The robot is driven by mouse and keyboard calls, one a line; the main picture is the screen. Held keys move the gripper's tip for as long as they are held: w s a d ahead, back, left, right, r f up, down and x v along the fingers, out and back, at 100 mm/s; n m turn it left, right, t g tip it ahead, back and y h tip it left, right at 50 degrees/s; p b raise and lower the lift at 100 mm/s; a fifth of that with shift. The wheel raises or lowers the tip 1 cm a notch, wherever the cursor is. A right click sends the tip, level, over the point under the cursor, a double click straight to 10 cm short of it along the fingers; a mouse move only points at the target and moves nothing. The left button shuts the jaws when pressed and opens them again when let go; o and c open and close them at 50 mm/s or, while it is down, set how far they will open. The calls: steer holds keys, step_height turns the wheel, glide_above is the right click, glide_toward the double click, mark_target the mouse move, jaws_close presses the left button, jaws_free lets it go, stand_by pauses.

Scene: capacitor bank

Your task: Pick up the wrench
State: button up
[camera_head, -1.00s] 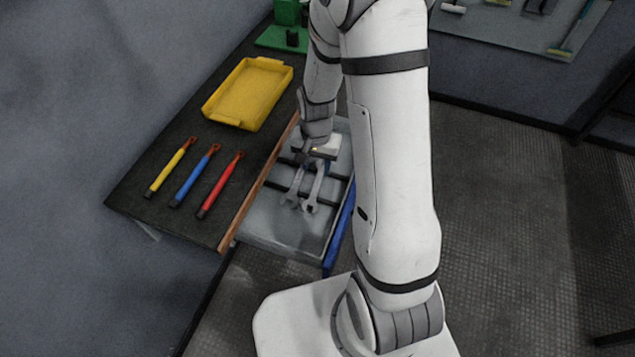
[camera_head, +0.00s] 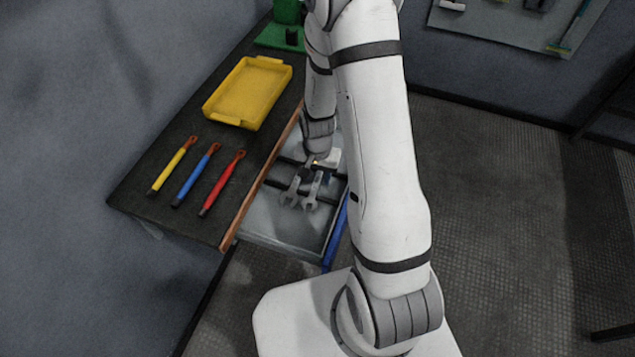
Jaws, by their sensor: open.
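Two grey open-ended wrenches lie side by side in an open drawer (camera_head: 285,228) below the workbench. The left wrench (camera_head: 290,194) and the right wrench (camera_head: 312,193) show their jaw ends toward the front of the drawer. Their far ends are hidden under my gripper (camera_head: 318,172). My gripper points down into the drawer over the far part of the wrenches. It is open. Its fingers are small and partly hidden, and I cannot tell whether they touch a wrench.
A yellow tray (camera_head: 247,92) stands on the dark workbench. Yellow (camera_head: 170,170), blue (camera_head: 193,178) and red (camera_head: 220,186) handled tools lie in front of it. A green object (camera_head: 283,36) stands at the back. The drawer walls and dark dividers surround the wrenches.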

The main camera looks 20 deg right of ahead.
steer(key=shift+f+b, duration=0.25)
steer(key=shift+b, duration=0.05)
steer(key=shift+c, duration=0.2)
jaws_close()
stand_by(0.5)
